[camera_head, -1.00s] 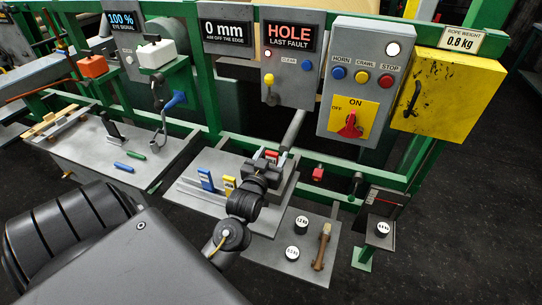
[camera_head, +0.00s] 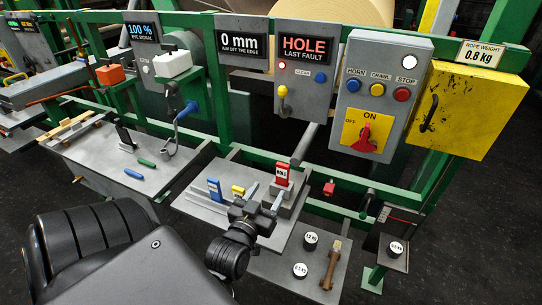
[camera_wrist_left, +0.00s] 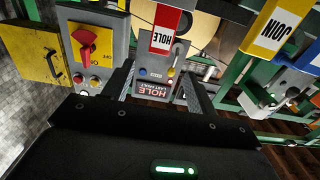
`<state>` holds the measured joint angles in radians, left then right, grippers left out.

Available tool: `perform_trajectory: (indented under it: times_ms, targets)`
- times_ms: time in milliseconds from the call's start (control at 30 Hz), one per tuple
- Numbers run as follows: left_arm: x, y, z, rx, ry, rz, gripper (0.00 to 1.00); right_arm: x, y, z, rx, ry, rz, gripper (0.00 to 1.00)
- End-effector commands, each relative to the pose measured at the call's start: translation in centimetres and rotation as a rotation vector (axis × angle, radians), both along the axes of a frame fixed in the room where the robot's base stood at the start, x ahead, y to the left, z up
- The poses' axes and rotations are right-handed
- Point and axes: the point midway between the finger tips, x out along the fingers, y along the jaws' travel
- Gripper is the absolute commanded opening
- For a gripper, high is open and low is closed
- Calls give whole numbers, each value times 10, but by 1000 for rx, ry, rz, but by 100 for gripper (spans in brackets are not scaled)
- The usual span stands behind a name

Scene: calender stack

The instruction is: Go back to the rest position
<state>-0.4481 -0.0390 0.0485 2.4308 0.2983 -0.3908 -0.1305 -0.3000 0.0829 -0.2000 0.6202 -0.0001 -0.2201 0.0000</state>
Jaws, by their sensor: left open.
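My left gripper (camera_head: 264,193) is open and empty in the head view, just in front of the red HOLE tag (camera_head: 282,174). The tag stands upright on a raised grey block on the grey tray (camera_head: 285,235). In the left wrist view, my two fingers (camera_wrist_left: 157,88) are spread apart, with the red HOLE tag (camera_wrist_left: 170,28) beyond the tips. A blue tag (camera_head: 214,190) and a yellow tag (camera_head: 238,191) stand to the left of the gripper. My right gripper is not in view.
The control box (camera_head: 368,128) and yellow box (camera_head: 465,105) are mounted behind. A grey bench (camera_head: 110,165) with small pens is at left. Dark floor is free at front right.

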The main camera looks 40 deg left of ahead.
Motion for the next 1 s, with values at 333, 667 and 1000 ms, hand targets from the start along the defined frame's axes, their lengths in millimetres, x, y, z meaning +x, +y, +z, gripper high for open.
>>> perform_trajectory:
  times_ms: [333,667,1000]
  targets:
    - [-3,-1,1,0,-1,0,57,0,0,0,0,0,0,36]
    - [-3,-2,-1,-1,7,-5,57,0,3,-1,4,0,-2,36]
    - [-34,-68,-101,-95,549,-252,57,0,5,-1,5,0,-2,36]
